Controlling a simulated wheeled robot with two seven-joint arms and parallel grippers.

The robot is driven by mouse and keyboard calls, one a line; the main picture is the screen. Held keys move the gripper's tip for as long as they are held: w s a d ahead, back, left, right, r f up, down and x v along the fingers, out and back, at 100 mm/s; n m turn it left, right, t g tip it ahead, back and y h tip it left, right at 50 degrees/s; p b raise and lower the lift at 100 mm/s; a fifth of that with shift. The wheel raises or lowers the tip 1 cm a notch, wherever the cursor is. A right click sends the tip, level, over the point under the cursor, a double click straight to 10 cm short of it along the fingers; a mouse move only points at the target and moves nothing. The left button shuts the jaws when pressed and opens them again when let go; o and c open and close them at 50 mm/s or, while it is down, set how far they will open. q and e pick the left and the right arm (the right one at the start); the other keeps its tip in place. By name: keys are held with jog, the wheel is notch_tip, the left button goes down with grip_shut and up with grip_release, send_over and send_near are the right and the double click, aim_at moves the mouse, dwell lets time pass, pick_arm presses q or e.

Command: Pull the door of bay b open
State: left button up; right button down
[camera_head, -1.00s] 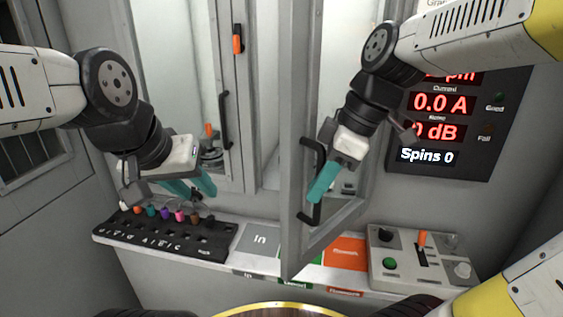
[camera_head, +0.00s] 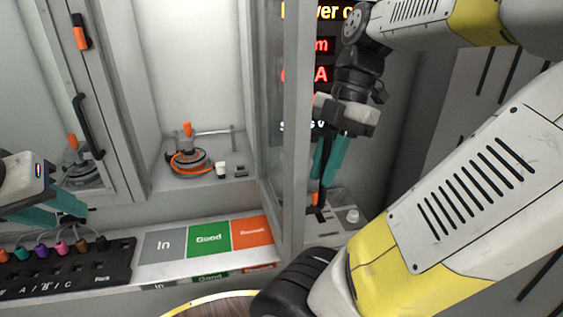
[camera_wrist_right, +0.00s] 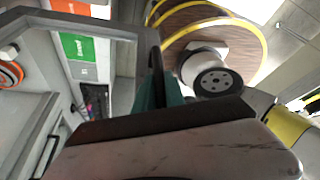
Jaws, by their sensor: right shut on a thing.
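The grey-framed door (camera_head: 297,130) stands swung well out from its bay and shows nearly edge-on in the head view. Its frame also shows in the right wrist view (camera_wrist_right: 85,27). My right gripper (camera_head: 322,187) is shut on the door's dark handle (camera_head: 316,211), on the door's right side. The handle also shows in the wrist view (camera_wrist_right: 154,62), by the teal fingers. The bay (camera_head: 195,60) behind is open, with a motor (camera_head: 188,161) and orange cable inside. No bay letter is readable. My left gripper (camera_head: 62,208) is open and empty at the left edge.
A closed door with a black handle (camera_head: 88,128) and orange latch (camera_head: 80,32) is at the left. A black rack (camera_head: 115,262) of coloured plugs and In, Good and orange mats (camera_head: 208,240) line the shelf.

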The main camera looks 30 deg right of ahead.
jog(key=shift+d, duration=0.2)
jog(key=c, duration=1.4)
grip_release()
jog(key=v, duration=0.7)
jog(key=shift+r, duration=0.4)
jog(key=shift+w+d, duration=0.1)
